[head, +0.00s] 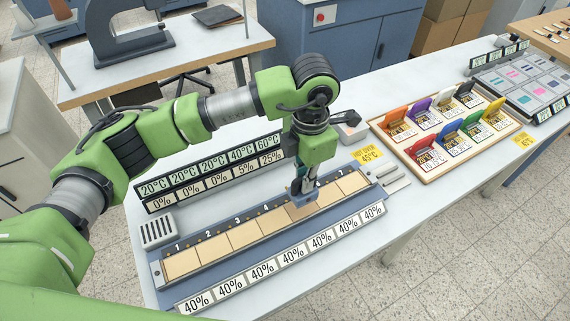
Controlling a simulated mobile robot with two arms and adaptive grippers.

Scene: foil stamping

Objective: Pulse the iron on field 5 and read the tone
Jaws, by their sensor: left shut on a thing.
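The blue strip (222,271) on the near table holds a row of tan fields numbered from 1 at the left. My left gripper (303,183) points down over the strip, shut on a small blue-grey tool, seemingly the iron (299,198). The iron's lower end is at field 5 (301,211), whose tan surface shows in front of it. I cannot tell whether it touches. The gripper hides field 5's number. Behind, a display board (211,175) reads 20, 20, 20, 40, 60 °C above 0, 0, 0, 5, 25%; its right end is hidden. My right gripper is out of view.
A front board (281,257) reads 40% throughout. A yellow sign (369,156) says hot over 45°C. A grey block (349,128) stands behind the strip's right end. A wooden tray (446,141) of coloured foil holders is to the right. A grey vented box (158,231) stands left.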

